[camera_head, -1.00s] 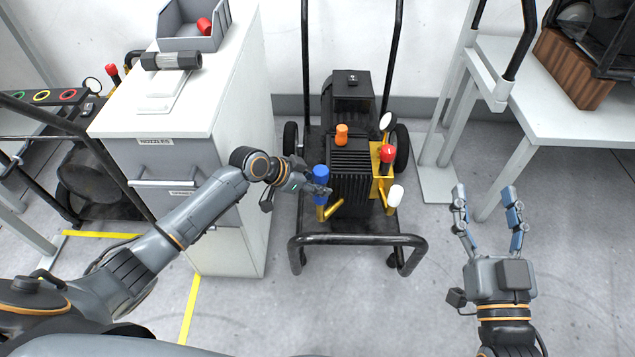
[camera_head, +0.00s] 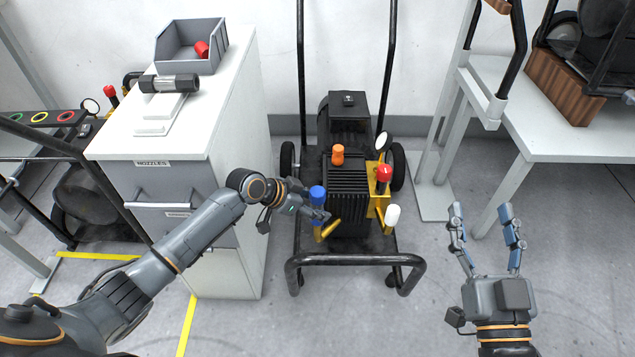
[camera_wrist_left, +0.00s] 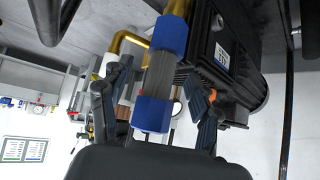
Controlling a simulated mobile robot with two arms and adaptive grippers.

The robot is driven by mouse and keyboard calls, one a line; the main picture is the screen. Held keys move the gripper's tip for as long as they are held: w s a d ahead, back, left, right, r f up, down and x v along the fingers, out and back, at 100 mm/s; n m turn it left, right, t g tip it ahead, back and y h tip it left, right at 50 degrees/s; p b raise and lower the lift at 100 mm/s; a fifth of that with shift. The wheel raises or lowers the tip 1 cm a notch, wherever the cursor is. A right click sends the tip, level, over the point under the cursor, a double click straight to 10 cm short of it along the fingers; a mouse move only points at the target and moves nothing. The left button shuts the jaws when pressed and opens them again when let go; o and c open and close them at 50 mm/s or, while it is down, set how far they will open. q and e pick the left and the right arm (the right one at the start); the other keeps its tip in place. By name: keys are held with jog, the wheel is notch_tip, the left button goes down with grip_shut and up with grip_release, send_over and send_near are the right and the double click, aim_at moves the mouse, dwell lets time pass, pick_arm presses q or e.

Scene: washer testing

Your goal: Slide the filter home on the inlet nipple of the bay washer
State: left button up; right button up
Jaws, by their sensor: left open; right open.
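The bay washer (camera_head: 348,185) stands on a black wheeled cart, with brass fittings low on its front. The filter, a cylinder with blue end pieces (camera_head: 317,196), is upright at its front left. In the left wrist view the filter (camera_wrist_left: 155,115) has a clear middle and lines up with a brass pipe (camera_wrist_left: 175,8), likely the inlet nipple; its far end meets the pipe. I cannot tell how far on it sits. My left gripper (camera_head: 322,214) is open, its fingers (camera_wrist_left: 160,95) either side of the filter. My right gripper (camera_head: 483,212) is open and empty, right of the cart.
The cart's black handle bar (camera_head: 350,260) crosses in front of the washer. A cabinet (camera_head: 222,150) stands close on the left, with a dark cylinder (camera_head: 170,83) and a grey bin (camera_head: 190,45) on top. A white table (camera_head: 545,120) is at right. The floor between is clear.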

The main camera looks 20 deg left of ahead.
pick_arm(q)
notch_tip(320, 180, up, 9)
jog(key=p, duration=0.9)
jog(key=shift+w+r, duration=0.1)
jog(key=d+r+m+g+y, duration=0.1)
jog(key=d+r+m+y, duration=0.1)
jog(key=r+m, duration=0.5)
jog(key=d+r+m+g+y+p, duration=0.1)
jog(key=r+m+y, duration=0.3)
jog(key=r, duration=1.3)
jog(key=shift+s+d+m, duration=0.4)
jog(key=shift+d+m, duration=0.1)
jog(key=shift+m, duration=1.2)
